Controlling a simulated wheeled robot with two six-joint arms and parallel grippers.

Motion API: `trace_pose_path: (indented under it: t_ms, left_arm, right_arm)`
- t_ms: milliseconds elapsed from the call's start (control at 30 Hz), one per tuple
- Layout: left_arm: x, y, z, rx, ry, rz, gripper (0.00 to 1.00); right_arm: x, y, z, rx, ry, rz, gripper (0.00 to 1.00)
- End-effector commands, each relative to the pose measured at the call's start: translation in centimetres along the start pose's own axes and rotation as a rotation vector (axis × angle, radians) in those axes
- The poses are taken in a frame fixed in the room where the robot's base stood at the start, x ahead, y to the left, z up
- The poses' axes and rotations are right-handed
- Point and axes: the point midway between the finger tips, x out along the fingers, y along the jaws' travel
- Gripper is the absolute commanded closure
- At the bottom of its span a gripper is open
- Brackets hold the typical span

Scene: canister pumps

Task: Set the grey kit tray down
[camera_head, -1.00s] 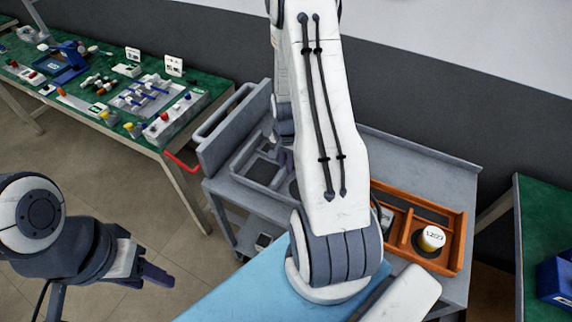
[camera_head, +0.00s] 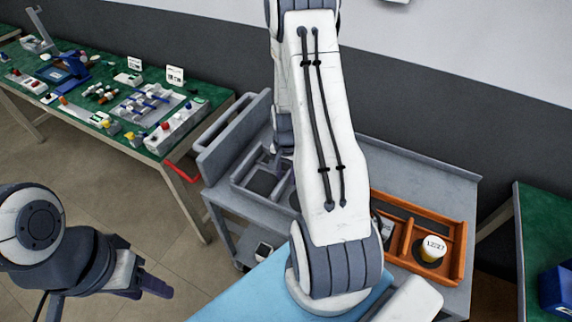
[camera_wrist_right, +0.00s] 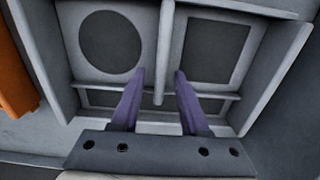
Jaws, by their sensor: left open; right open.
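The grey kit tray (camera_head: 236,183) rests on the grey cart top, partly hidden behind my right arm in the head view. In the right wrist view the tray (camera_wrist_right: 274,61) fills most of the picture, with a round dark recess on the left and a square one on the right. My right gripper (camera_wrist_right: 160,75) is open, its purple fingers on either side of the tray's middle divider, with gaps beside it. Whether it touches the tray is unclear. My left gripper (camera_head: 153,287) is open and empty, low on the left, away from the cart.
An orange-brown tray (camera_head: 460,240) with a white labelled canister (camera_head: 433,248) stands on the cart (camera_head: 440,180) at right. A green-topped bench (camera_head: 205,95) with several parts is at left. A blue bin (camera_head: 556,285) sits on another green bench at right.

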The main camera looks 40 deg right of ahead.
Motion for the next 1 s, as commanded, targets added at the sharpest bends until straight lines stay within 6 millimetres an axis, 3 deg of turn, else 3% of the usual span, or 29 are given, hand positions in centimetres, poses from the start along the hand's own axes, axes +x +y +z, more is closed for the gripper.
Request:
trace_pose_path:
  t_ms: [500,700,867,1000]
  left_arm:
    - [1.2,-0.1,0.1,0.000,0.000,0.000,0.50]
    - [1.3,-0.1,0.1,0.000,0.000,0.000,0.50]
    - [1.3,-0.1,0.1,0.000,0.000,0.000,0.50]
    - [1.2,-0.1,0.1,0.000,0.000,0.000,0.50]
  right_arm:
    - [-9.8,-0.1,-0.1,0.000,0.005,-0.004,0.55]
    - [-11.5,0.0,0.0,0.000,0.003,-0.002,0.55]
    - [-11.7,0.0,0.0,-0.001,0.001,-0.001,0.55]
    - [-12.6,-1.4,2.0,-0.095,0.004,-0.006,0.55]
